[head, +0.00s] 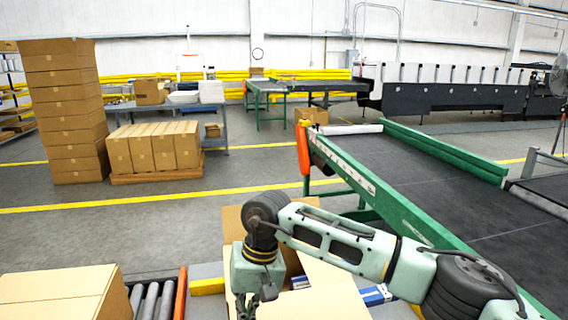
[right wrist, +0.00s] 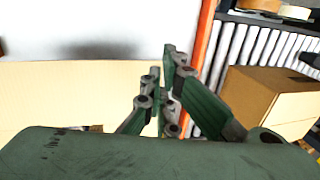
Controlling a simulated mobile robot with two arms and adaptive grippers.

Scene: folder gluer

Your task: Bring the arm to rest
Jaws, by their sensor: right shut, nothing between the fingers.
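My right arm comes in from the right in the head view and bends down at the wrist. My right gripper (head: 252,303) hangs over the left part of an open cardboard box (head: 328,298), and its lower end is close to the bottom edge of the picture. In the right wrist view the fingers of my right gripper (right wrist: 166,95) are together, with nothing held between them. A pale cardboard surface (right wrist: 60,90) lies behind them. I cannot tell whether the gripper touches the box. My left gripper is not in view.
A closed carton (head: 55,290) stands by the rollers (head: 158,298) at lower left. It appears likely in the right wrist view (right wrist: 272,98) too. The green-framed conveyor (head: 430,180) is on the right. Stacked cartons (head: 65,110) stand at far left. Open floor lies between.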

